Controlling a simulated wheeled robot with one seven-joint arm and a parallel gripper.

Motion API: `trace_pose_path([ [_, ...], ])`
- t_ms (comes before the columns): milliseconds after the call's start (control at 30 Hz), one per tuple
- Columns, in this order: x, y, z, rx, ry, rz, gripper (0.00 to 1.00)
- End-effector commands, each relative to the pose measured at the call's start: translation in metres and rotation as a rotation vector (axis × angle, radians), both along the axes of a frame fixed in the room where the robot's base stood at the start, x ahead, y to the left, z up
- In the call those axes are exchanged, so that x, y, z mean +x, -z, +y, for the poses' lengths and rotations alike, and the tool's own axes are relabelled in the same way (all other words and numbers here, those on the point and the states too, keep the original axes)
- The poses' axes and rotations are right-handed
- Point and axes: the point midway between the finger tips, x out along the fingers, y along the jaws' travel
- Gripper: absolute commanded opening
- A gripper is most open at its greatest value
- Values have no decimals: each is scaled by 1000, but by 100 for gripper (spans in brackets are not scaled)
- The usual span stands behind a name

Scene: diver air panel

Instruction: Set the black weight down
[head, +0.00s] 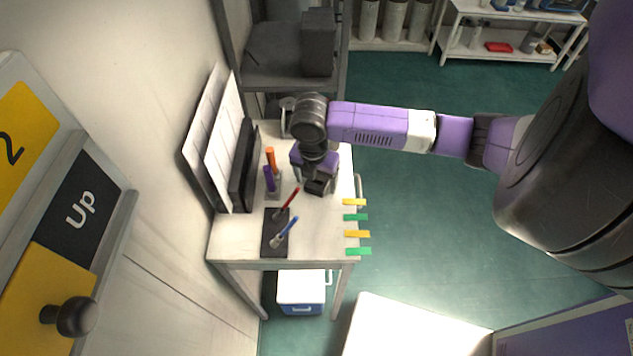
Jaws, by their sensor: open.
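My gripper (318,187) is over the right part of a white table (235,245), pointing down, with its jaws open. A small dark block shape shows at its tip. I cannot tell whether this is the black weight or only the dark fingers, nor whether anything touches the tabletop. No other thing in view is clearly the black weight. A black mat (268,246) lies at the front of the table, with a red-handled tool (290,199) and a blue-handled tool (289,229) across it.
Orange (271,159) and purple (269,179) markers stand left of my gripper. Clipboards (212,130) and a black binder-like holder (244,165) line the wall. Yellow and green tabs (356,234) mark the right edge. A cooler (301,292) sits below. A panel with a knob (75,317) is at left.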

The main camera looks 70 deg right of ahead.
Motion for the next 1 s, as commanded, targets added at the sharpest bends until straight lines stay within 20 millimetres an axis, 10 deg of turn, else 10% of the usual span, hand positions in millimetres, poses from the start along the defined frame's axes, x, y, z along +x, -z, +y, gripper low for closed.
trace_pose_path([
  [200, 0, 0, 0, 0, 0, -1, 72],
  [567, 0, 0, 0, 0, 0, 0, 2],
  [1000, 1, -4, -1, -1, 0, -2, 0],
])
